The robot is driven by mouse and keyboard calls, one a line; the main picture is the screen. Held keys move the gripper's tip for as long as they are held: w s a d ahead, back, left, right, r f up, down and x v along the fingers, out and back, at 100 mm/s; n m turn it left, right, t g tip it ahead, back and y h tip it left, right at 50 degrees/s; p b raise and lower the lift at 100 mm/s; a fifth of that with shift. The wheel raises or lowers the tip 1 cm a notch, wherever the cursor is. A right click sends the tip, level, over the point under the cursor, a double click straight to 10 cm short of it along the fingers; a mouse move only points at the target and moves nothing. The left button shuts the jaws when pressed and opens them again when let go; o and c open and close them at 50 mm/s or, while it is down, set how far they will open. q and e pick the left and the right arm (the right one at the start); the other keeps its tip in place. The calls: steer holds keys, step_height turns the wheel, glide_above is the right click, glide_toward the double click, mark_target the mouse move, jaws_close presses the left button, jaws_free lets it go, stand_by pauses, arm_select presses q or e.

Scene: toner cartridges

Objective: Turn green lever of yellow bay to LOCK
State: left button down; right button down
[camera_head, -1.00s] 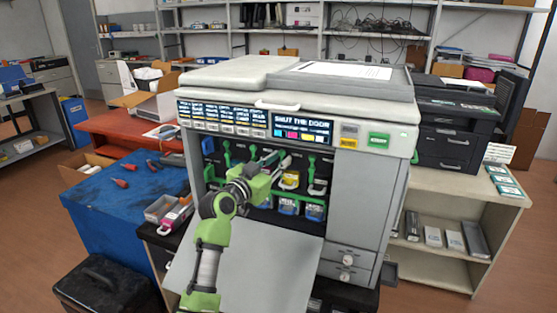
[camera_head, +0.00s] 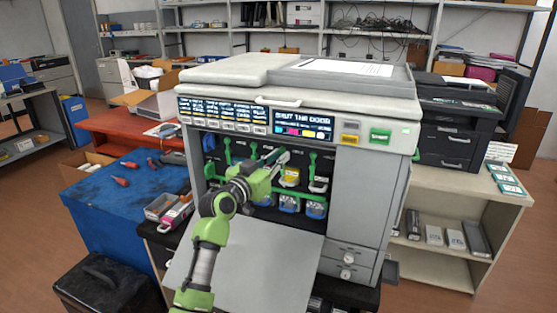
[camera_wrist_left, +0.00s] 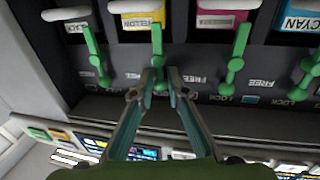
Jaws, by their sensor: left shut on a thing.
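The yellow bay is marked by a yellow label strip (camera_wrist_left: 140,21) in the left wrist view, where the printer appears upside down. Its green lever (camera_wrist_left: 157,42) stands nearly straight in that picture. My left gripper (camera_wrist_left: 160,76) has its fingertips closed on the near end of this lever, with a finger on each side. In the head view, my left gripper (camera_head: 283,156) reaches into the printer's open front at the yellow bay and hides most of the lever. The yellow cartridge (camera_head: 291,175) shows just below it. My right gripper is not in view.
Neighbouring green levers stand close on both sides: the black bay's (camera_wrist_left: 95,58) and the magenta bay's (camera_wrist_left: 237,60). The printer's front door (camera_head: 262,270) hangs open below my arm. A blue table (camera_head: 110,205) is at the left.

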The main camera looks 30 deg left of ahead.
arm_select(q)
steer(key=c, duration=2.3)
jaws_free()
steer(key=s, duration=1.2)
steer(key=shift+d+f, duration=0.2)
steer(key=shift+d, duration=0.05)
